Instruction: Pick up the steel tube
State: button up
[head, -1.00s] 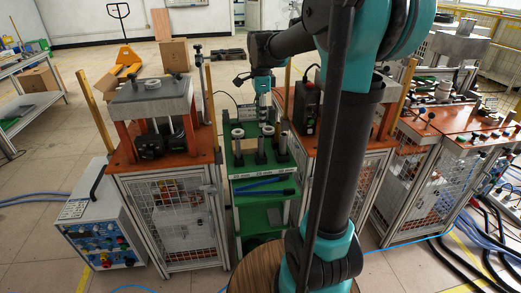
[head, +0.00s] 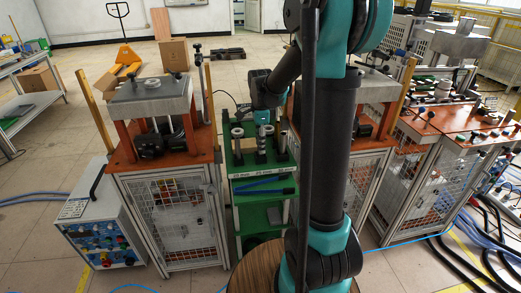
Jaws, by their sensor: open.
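Three upright steel tubes stand in a row on the top of the green stand: a left tube (head: 238,147), a middle tube (head: 261,150) and a right tube (head: 283,145). The left one has a wider pale top. My gripper (head: 262,120) points down just above or at the top of the middle tube. It is open. Its fingers are small and partly hidden under the wrist, so I cannot tell if they touch or surround the tube.
The green stand (head: 262,215) sits between two orange-topped caged machines, the left one (head: 165,160) with a grey press block. Blue-handled tools (head: 264,182) lie on its lower shelf. A white control box (head: 100,222) stands on the floor at left.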

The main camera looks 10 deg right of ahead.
grip_shut()
dwell(0.3)
jog(key=shift+r, duration=0.1)
notch_tip(320, 180, up, 27)
jog(key=shift+r, duration=0.15)
dwell(1.3)
